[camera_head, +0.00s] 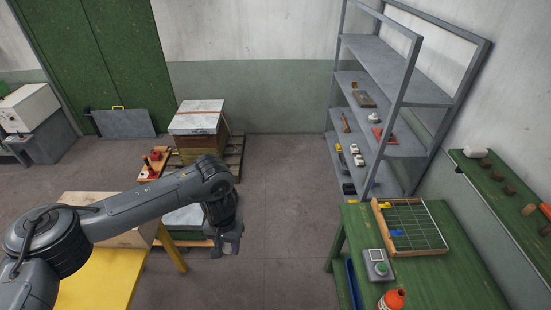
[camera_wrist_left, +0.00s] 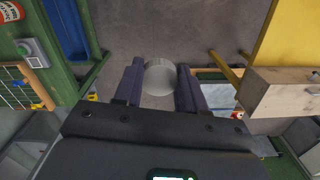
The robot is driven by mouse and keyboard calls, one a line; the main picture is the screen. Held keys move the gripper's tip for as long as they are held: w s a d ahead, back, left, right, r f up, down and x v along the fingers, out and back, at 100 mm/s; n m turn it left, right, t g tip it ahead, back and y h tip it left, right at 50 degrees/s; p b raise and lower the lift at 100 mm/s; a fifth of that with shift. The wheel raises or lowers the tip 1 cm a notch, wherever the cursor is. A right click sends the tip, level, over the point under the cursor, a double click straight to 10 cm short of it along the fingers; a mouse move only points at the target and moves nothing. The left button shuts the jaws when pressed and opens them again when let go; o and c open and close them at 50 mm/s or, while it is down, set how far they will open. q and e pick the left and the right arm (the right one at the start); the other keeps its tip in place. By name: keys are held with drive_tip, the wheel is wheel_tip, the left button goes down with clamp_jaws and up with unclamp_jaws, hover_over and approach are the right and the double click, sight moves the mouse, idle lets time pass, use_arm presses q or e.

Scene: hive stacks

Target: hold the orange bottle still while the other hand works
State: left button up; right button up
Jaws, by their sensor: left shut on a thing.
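The orange bottle (camera_head: 392,300) stands on the green table at the bottom right of the head view, cut off by the frame edge. It also shows at the top left corner of the left wrist view (camera_wrist_left: 10,11), with a pale label. My left gripper (camera_head: 229,245) hangs over the floor to the left of the green table, well apart from the bottle. In the left wrist view its two fingers (camera_wrist_left: 160,80) are shut on a round, pale grey object (camera_wrist_left: 160,77). What that object is, I cannot tell. My right gripper is in neither view.
The green table (camera_head: 450,285) also bears a wire-gridded wooden frame (camera_head: 415,228) and a grey box with a green button (camera_head: 377,265). A yellow table (camera_head: 95,280) stands at left. Hive boxes (camera_head: 198,125) sit on a pallet behind. Open floor lies between the tables.

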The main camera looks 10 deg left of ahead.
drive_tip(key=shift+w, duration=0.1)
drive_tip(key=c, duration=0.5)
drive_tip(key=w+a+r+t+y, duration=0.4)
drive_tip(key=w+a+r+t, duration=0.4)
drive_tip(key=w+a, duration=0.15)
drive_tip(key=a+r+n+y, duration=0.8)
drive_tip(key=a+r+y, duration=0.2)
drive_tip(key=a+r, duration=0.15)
use_arm(q)
drive_tip(key=s+d+r+m, duration=0.4)
drive_tip(key=s+d+r, duration=0.1)
drive_tip(key=d+r, duration=0.2)
drive_tip(key=s+d+r+m, duration=0.4)
drive_tip(key=d+r, duration=0.3)
drive_tip(key=r, duration=0.3)
drive_tip(key=shift+s+d, duration=0.15)
drive_tip(key=shift+s, duration=0.25)
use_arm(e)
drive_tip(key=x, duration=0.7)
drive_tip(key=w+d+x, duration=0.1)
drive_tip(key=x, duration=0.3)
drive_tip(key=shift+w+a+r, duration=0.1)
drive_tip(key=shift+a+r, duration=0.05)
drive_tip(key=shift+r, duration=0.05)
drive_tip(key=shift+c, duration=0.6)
